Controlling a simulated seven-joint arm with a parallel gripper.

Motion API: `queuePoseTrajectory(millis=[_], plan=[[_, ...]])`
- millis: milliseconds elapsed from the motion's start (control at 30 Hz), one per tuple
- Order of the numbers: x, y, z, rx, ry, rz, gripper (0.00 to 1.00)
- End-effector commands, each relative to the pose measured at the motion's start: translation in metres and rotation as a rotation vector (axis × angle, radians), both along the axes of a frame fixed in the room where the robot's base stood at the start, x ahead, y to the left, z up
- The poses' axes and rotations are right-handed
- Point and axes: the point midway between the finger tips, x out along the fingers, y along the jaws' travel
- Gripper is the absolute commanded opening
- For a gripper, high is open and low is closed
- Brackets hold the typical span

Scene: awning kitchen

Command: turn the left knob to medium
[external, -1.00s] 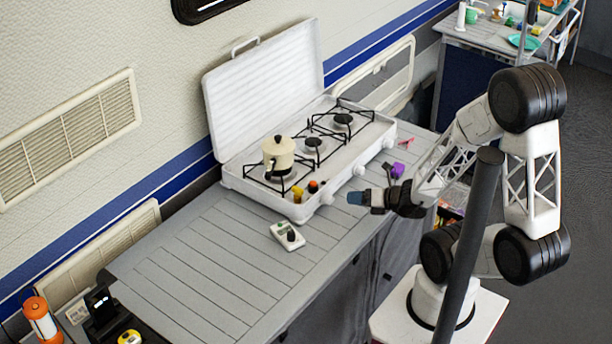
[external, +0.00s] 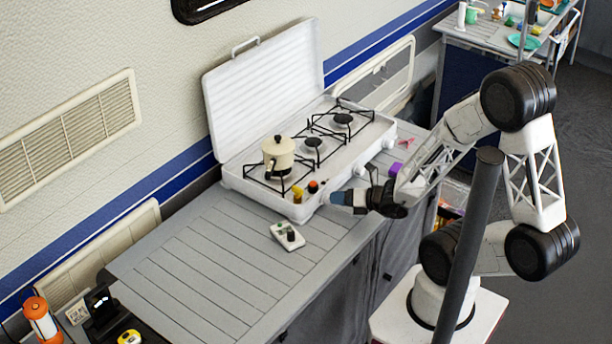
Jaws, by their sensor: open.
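The white camp stove (external: 232,184) stands on the grey slatted counter with its lid raised. Its white knobs are along the front side. The left knob (external: 325,198) is near the front left corner, partly covered by my gripper, and its setting cannot be read. My gripper (external: 337,199) is open, with its blue-grey fingertips at or just in front of the left knob. I cannot tell whether they touch it or straddle it. The middle knob (external: 360,169) and the right knob (external: 388,144) are further along the front.
A cream pot (external: 279,156) sits on the nearest burner. A small white device (external: 288,236) lies on the counter (external: 215,262), and a purple object (external: 395,169) is beyond my gripper. The counter's left part is clear.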

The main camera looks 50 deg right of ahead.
Motion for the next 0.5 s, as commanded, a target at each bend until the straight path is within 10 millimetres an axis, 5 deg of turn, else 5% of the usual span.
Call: queuePoseTrajectory(millis=[500], plan=[[0.020,0.005,-0.006,-0.001,0.000,0.000,0.59]])
